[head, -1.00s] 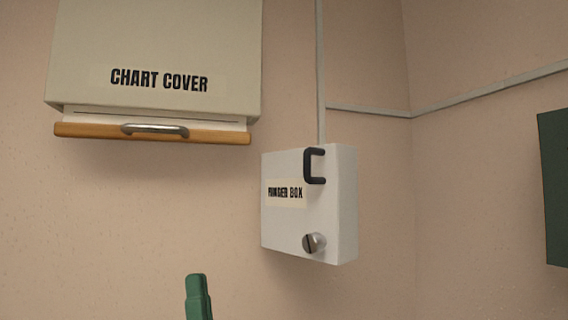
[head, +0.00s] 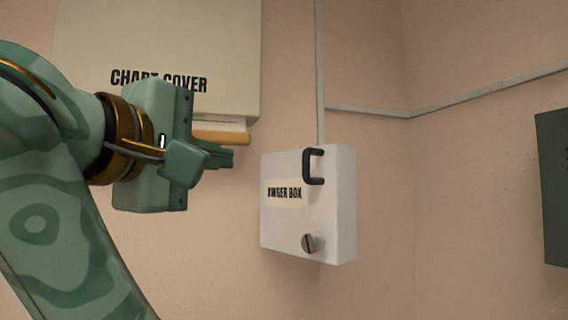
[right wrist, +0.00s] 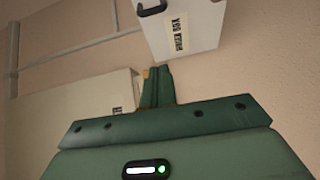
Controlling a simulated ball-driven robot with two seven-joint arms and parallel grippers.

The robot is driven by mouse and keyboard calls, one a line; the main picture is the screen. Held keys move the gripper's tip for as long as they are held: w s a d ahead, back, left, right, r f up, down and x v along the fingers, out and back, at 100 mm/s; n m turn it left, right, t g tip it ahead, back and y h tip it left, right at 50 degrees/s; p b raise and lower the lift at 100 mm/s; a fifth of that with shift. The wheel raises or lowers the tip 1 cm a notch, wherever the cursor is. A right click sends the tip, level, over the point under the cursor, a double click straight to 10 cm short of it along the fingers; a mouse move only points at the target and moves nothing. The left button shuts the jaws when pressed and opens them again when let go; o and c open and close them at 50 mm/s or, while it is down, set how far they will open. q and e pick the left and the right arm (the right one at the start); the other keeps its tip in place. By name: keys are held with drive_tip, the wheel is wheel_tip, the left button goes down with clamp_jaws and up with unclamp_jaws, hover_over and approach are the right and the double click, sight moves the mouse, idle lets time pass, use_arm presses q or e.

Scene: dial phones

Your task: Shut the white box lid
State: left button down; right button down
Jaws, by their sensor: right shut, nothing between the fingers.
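The white box (head: 285,225), labelled as a ringer box, hangs on the wall right of the middle in the head view. Its front has a black handle (head: 313,167) at the upper right and a slotted metal knob (head: 309,243) below. I see no clear gap between its front and its body. My right gripper (head: 232,157) is shut and empty, left of the box and apart from it, fingers pointing towards it. In the right wrist view the shut fingers (right wrist: 158,70) are below the box (right wrist: 190,28), and the handle (right wrist: 151,8) is partly cut off. My left gripper is not in view.
A cream chart cover (head: 160,40) with a wooden bar (head: 220,137) is on the wall behind my right gripper, which partly hides it. A grey conduit (head: 320,70) runs above the box. A dark green board (head: 555,190) is at the far right.

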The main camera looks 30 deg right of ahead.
drive_tip(key=w+d+p, duration=0.1)
drive_tip(key=w+d, duration=0.1)
drive_tip(key=d, duration=0.8)
drive_tip(key=shift+d, duration=0.35)
drive_tip(key=shift+d, duration=0.1)
